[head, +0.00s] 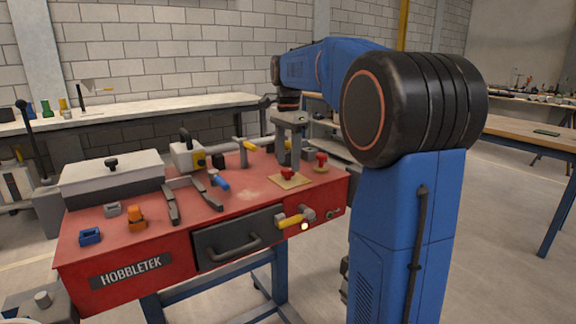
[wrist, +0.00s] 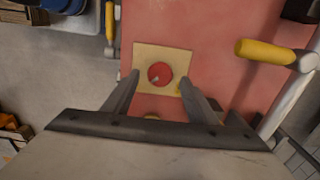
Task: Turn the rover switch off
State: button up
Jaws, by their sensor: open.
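A red knob (head: 288,173) sits on a square tan plate (head: 301,182) at the right of the red bench top. No label for the rover switch can be read. A second red knob (head: 321,158) stands on a round yellowish base behind and to the right. My gripper (head: 289,160) points down over the plate, open and empty. In the wrist view its fingertips (wrist: 159,82) appear either side of the knob; contact cannot be told.
A yellow-handled lever (head: 290,220) sticks out of the bench front beside the drawer (head: 238,238). A grey lidded box (head: 112,180) stands at the left.

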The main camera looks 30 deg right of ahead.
aim_at(288, 174)
jog(key=shift+f, duration=1.2)
jog(key=shift+c, duration=0.3)
jog(key=c, duration=1)
